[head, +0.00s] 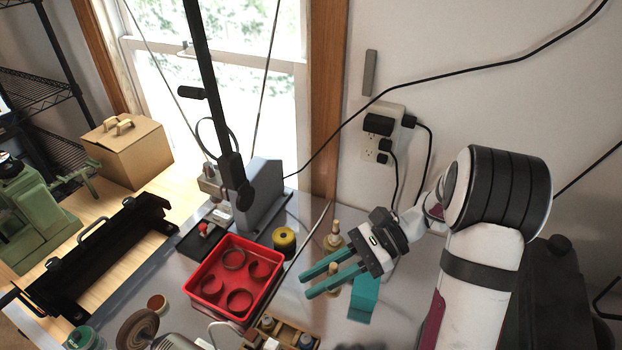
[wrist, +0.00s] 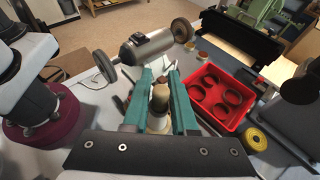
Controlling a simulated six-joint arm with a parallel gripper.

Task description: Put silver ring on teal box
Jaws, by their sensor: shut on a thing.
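The teal box (head: 363,298) stands on the grey bench in the head view, just right of and partly behind my gripper's fingers. My gripper (head: 309,284) has two teal fingers, pointing left, a little above the bench. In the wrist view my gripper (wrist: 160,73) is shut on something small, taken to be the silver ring. I cannot make out its shape clearly, as the fingers hide most of it. A tan-topped bottle or peg (wrist: 160,97) shows between the fingers lower down. I cannot make out the teal box in the wrist view.
A red tray (head: 243,240) with several round rings lies left of my gripper. A yellow-and-black spool (head: 284,240) and a tan-topped post (head: 334,237) stand behind it. A bench grinder (wrist: 148,50) and a wooden rack (head: 287,336) are near. A tall grey block (head: 262,195) stands at the back.

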